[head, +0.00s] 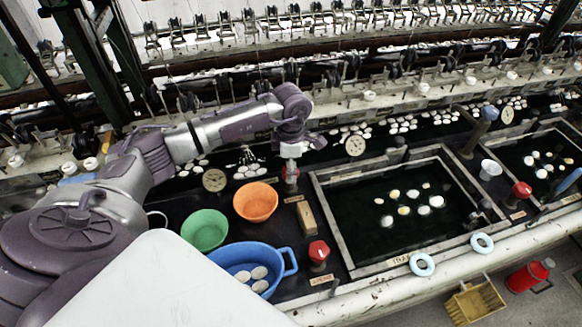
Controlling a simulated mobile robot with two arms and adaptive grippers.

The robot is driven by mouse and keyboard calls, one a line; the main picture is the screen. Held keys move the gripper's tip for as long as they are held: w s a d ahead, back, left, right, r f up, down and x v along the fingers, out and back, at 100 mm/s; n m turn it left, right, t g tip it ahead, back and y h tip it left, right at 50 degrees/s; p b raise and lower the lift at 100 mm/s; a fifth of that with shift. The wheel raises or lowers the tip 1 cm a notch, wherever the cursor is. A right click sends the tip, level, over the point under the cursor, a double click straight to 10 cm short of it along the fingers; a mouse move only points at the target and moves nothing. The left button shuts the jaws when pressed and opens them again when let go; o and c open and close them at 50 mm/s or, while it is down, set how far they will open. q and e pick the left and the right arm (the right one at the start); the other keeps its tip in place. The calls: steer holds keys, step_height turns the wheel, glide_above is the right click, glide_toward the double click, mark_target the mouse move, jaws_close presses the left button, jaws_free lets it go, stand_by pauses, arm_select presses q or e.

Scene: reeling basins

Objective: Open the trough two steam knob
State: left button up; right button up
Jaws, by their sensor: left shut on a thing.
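My left gripper (291,152) points down behind the orange bowl, to the left of the nearer dark trough (334,250). A second red knob (318,251) stands near the front, between the blue basin and the nearer trough. A third red knob (521,189) stands between the two troughs, by the farther trough (550,130). Small label plates sit near the knobs, too small to read. My right gripper does not show.
A green bowl (204,229), an orange bowl (255,201) and a blue basin (212,258) holding white cocoons crowd the left counter. A wooden block (307,218) lies by the trough. Pale blue rings (421,264) lie at the front edge. A reeling frame runs behind.

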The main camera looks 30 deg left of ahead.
arm_select(q)
steer(key=shift+n, duration=0.3)
steer(key=n+b, duration=0.1)
steer(key=n, duration=0.1)
steer(key=shift+n, duration=0.4)
steer(key=n+b, duration=0.1)
steer(key=n, duration=0.3)
steer(key=shift+n, duration=0.3)
steer(key=n+b, duration=0.1)
steer(key=n, duration=0.3)
steer(key=shift+w+a, duration=0.1)
steer(key=n, duration=0.5)
steer(key=shift+r, duration=0.1)
steer(key=shift+a+n, duration=0.1)
steer(key=shift+n, duration=0.2)
steer(key=o, duration=1.1)
steer(key=shift+o, duration=0.2)
